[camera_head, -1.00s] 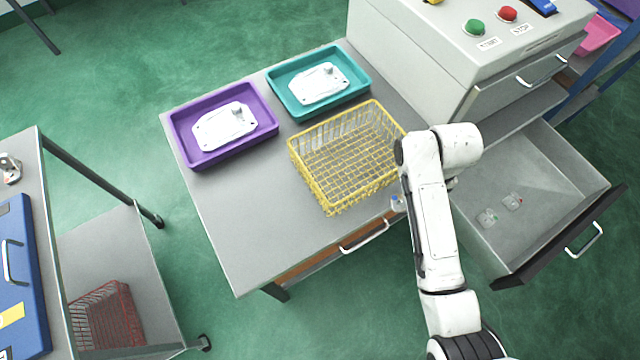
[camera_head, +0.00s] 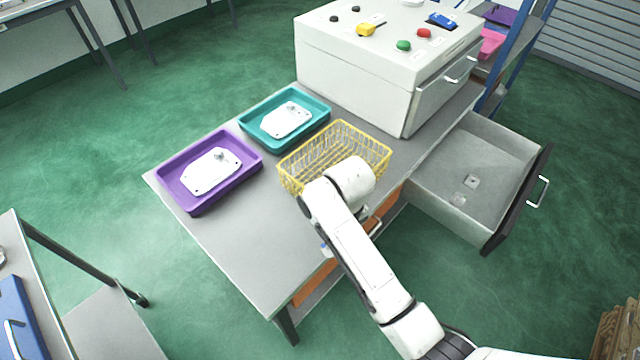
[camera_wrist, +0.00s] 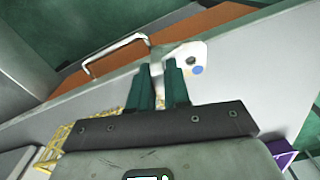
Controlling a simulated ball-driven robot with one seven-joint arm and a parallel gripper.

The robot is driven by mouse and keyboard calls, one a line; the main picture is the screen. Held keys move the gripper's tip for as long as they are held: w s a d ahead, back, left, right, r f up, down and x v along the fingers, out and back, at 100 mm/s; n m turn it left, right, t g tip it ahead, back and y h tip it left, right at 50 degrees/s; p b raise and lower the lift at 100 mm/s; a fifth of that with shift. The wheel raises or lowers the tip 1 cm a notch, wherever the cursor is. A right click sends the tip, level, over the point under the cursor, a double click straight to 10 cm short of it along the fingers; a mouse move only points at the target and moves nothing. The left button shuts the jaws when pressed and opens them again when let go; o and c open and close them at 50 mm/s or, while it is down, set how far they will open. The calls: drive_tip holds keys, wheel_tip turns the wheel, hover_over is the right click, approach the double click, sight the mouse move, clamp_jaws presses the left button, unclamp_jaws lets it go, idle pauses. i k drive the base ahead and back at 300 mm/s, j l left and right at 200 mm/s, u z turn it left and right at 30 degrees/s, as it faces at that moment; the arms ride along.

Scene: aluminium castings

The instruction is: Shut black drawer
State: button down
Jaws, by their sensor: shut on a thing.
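The black-fronted drawer (camera_head: 516,204) is pulled out at the right, below the grey-white control box. Its front has a pale bar handle (camera_head: 540,191), and its grey inside holds small clear pieces (camera_head: 472,181). My gripper (camera_wrist: 160,88) has dark green fingers, shut on a small white plate (camera_wrist: 186,55) with a hole and a blue dot. The plate's edge also shows beside my arm in the head view (camera_head: 325,250). My gripper is at the table's front side, left of the drawer and apart from it. My arm hides the fingers in the head view.
On the table (camera_head: 235,245) are a yellow wire basket (camera_head: 290,178), a purple tray (camera_head: 190,205) and a teal tray (camera_head: 262,142) holding white castings. An orange-fronted drawer (camera_head: 312,284) is under the table. Green floor is free in front of the black drawer.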

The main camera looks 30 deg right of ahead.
sight(509, 165)
drive_tip(key=i+l+u, duration=0.1)
drive_tip(key=l+u, duration=0.15)
drive_tip(key=u, duration=0.2)
drive_tip(key=l+u, duration=0.3)
drive_tip(key=u, duration=0.2)
drive_tip(key=i+l+u, duration=0.1)
drive_tip(key=l+u, duration=0.35)
drive_tip(key=j, duration=0.15)
